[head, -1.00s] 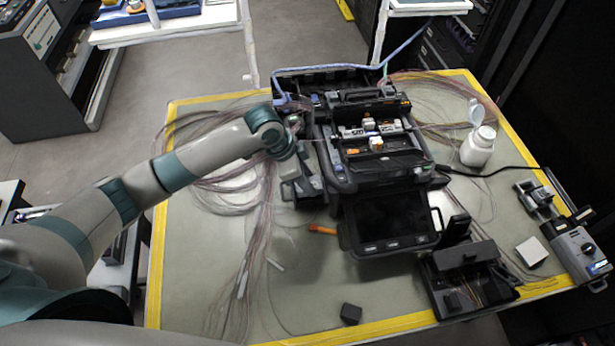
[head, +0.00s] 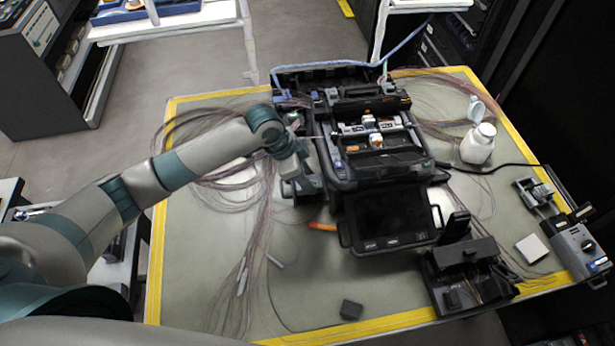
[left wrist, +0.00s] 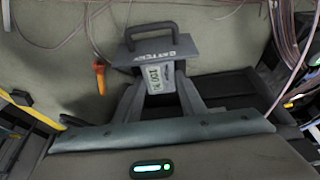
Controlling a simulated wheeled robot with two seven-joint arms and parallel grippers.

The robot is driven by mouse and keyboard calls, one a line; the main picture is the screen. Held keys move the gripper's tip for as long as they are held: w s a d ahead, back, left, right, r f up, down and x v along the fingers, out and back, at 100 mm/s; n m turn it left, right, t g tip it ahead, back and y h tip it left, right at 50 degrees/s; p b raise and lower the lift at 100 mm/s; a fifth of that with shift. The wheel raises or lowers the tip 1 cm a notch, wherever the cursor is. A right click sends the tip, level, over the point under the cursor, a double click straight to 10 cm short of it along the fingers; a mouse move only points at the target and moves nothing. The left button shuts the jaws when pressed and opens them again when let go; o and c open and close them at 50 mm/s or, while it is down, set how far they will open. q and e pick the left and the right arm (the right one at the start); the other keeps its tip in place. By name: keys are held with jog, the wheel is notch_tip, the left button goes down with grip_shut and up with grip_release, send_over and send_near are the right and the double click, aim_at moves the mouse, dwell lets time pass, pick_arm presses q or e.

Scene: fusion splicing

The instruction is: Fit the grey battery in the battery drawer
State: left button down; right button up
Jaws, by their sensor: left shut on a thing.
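The battery drawer (left wrist: 150,55) shows in the left wrist view as a grey front with a dark loop handle and the word BATTERY. It stands out at the left side of the black fusion splicer (head: 347,170). My left gripper (left wrist: 161,95) is shut on the grey battery (left wrist: 158,78), whose printed face shows between the two fingers. The battery is right against the lettered drawer front in that view; how deep it sits is hidden. In the head view my left gripper (head: 300,182) is beside the splicer's left side. My right gripper is not in view.
An orange-handled tool (head: 322,227) lies just in front of the drawer area. A dark block (head: 351,310) lies near the front edge. Loose fibres (head: 215,165) spread over the mat's left. A white bottle (head: 478,144) and a black device (head: 465,275) stand to the right.

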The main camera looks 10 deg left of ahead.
pick_arm(q)
jog(key=shift+p, duration=0.3)
dwell(0.7)
jog(key=shift+f, duration=0.15)
dwell(0.4)
jog(key=c, duration=1)
grip_release()
jog(key=shift+c, duration=0.2)
jog(key=shift+f, duration=0.1)
